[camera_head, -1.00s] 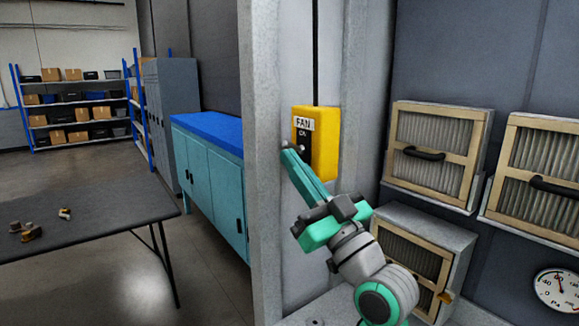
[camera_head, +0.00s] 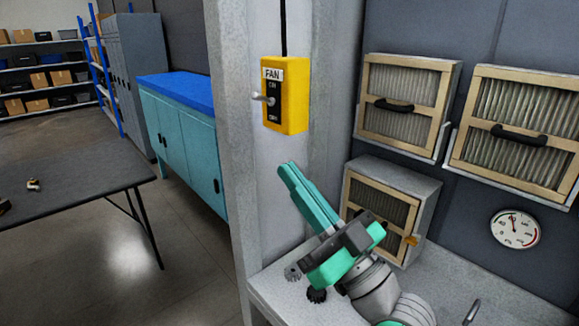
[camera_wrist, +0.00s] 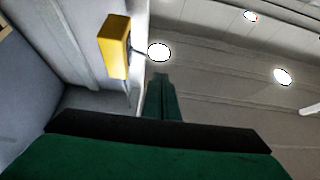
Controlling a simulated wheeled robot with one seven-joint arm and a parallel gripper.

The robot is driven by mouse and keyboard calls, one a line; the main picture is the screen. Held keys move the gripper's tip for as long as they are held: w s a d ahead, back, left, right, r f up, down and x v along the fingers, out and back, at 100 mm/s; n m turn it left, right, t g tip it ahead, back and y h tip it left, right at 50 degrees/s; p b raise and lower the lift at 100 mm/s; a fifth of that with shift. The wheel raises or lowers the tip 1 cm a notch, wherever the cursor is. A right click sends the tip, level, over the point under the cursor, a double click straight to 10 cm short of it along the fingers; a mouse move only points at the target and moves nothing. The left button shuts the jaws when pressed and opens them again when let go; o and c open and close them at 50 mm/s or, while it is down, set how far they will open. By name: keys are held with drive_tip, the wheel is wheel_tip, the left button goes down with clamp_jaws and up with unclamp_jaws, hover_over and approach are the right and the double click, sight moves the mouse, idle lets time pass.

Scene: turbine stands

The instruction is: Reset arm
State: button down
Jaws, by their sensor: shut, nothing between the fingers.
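My gripper (camera_head: 285,170) is teal and grey. Its fingers are together and empty, pointing up and to the left, below the yellow fan switch box and apart from it. The fan switch box (camera_head: 292,95) is fixed to the grey pillar and reads FAN, with a silver lever (camera_head: 263,98) sticking out to the left. In the wrist view, the shut fingers (camera_wrist: 161,80) point up at the centre, and the yellow box (camera_wrist: 114,48) is at the upper left.
Framed filters (camera_head: 405,105) hang on the wall at right, with another filter unit (camera_head: 385,205) beneath, above a grey ledge. Small dark gears (camera_head: 316,295) lie on the ledge by my arm. A round gauge (camera_head: 515,228) is at right. A dark table (camera_head: 85,180) and teal cabinet (camera_head: 185,140) stand left.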

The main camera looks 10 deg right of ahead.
idle(0.3)
drive_tip(key=w+d+f+m+t+h, duration=0.1)
drive_tip(key=w+f+m+h, duration=0.1)
drive_tip(key=f+m+h, duration=0.45)
drive_tip(key=w+d+f+m+t+h, duration=0.1)
drive_tip(key=f+m+h, duration=0.2)
drive_tip(key=f, duration=0.7)
drive_tip(key=s+a+f+m+g+h, duration=0.1)
drive_tip(key=s+f+m+h, duration=0.15)
drive_tip(key=f, duration=0.65)
drive_tip(key=s+a+f+m+g+h, duration=0.1)
drive_tip(key=s+f+h, duration=0.15)
drive_tip(key=f, duration=0.65)
drive_tip(key=s+a+f+n+g, duration=0.1)
drive_tip(key=s+a+f, duration=0.1)
drive_tip(key=s+f, duration=0.3)
drive_tip(key=s+a+f+n+g, duration=0.2)
drive_tip(key=s+f, duration=0.4)
drive_tip(key=s, duration=0.8)
drive_tip(key=s+a+f+n+g, duration=0.2)
drive_tip(key=s+f, duration=0.3)
drive_tip(key=s, duration=0.5)
drive_tip(key=shift+s+a+f, duration=0.15)
drive_tip(key=shift+a+f, duration=0.05)
drive_tip(key=shift+a, duration=0.25)
drive_tip(key=shift+d, duration=0.1)
